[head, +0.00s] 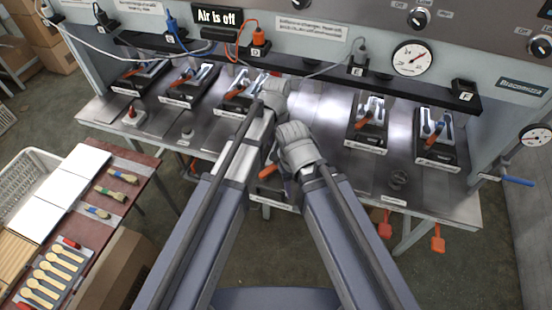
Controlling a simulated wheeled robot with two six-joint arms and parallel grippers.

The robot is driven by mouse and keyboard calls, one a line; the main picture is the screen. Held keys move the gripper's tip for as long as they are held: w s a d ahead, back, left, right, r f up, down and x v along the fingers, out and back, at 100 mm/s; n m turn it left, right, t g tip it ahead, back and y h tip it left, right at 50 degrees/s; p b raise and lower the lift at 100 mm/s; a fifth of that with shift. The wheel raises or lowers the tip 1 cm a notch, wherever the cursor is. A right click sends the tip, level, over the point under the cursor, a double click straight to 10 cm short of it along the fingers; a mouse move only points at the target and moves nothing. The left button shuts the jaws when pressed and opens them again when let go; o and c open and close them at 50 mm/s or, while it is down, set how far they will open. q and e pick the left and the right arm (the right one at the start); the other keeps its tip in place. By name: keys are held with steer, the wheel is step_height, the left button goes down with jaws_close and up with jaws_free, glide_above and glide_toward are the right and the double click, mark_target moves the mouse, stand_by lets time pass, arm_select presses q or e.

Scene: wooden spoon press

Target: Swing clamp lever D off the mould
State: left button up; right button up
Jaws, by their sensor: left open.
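My left gripper (273,90) is over the steel bench near station D, its fingers mostly hidden by its own wrist. It is open, with nothing seen in it. The black D block (258,51) with an orange plug is on the rail behind. The neighbouring clamp (240,92) with an orange handle shows left of my left gripper.
More orange-handled clamps stand at left (190,82) and right (370,115). Cables hang along the rail (420,88). A gauge (413,58) is on the panel. A side table (140,165) with brushes and wooden spoons (50,272) is at left. Bare bench (320,100) shows right of my wrists.

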mark_target(276, 158)
arm_select(q)
step_height(276, 158, down, 7)
steer(key=b, duration=0.6)
steer(key=shift+f+b, duration=0.1)
steer(key=shift+b, duration=0.2)
jaws_close()
stand_by(1.0)
